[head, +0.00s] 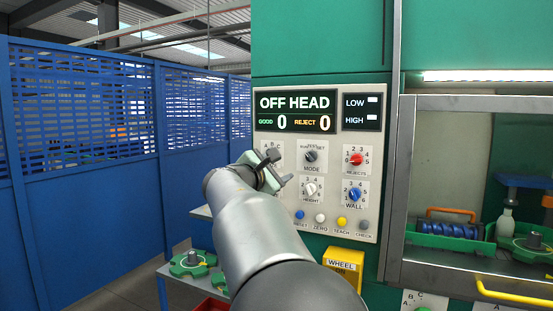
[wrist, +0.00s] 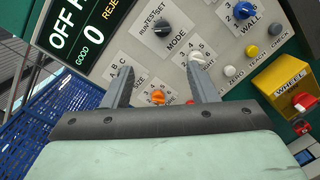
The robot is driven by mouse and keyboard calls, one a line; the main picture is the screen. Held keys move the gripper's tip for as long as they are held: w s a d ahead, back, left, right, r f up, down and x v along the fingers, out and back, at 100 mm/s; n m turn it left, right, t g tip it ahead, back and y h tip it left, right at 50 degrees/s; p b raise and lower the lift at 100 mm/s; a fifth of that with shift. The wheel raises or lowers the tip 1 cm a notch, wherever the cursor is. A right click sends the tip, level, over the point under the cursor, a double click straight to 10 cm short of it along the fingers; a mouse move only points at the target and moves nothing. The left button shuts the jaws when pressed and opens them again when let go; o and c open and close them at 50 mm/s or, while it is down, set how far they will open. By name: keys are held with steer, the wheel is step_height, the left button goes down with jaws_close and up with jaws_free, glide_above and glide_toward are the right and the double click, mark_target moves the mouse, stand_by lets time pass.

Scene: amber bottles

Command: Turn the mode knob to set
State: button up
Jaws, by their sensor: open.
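The mode knob (head: 310,156) is dark grey and sits on the pale control panel (head: 332,220), under the display (head: 294,110). The labels RUN, TEST and SET arc above it; which one it points to I cannot tell. In the wrist view the mode knob (wrist: 161,27) lies beyond my fingertips. My gripper (head: 271,168) is in front of the panel's left side, left of and slightly below the mode knob. In the wrist view my gripper (wrist: 160,67) has its fingers wide apart with nothing held. The mode knob is outside the fingers.
Close by are the white height knob (head: 310,189), red rejects knob (head: 355,158), blue wall knob (head: 354,194) and an orange knob (wrist: 158,97) seen between my fingers. Several buttons line the panel's bottom. A yellow WHEEL box (head: 343,266) juts out below. Blue fencing (head: 100,165) stands left.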

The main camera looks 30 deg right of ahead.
mark_target(308, 158)
steer(key=p+x, duration=0.3)
steer(key=x, duration=0.5)
steer(key=p+x, duration=0.3)
steer(key=x, duration=0.5)
steer(key=shift+s+d+r, duration=0.1)
steer(key=shift+s+r, duration=0.05)
steer(key=shift+s, duration=0.1)
steer(key=shift+w+d, duration=0.35)
steer(key=shift+d, duration=0.2)
steer(key=c, duration=0.9)
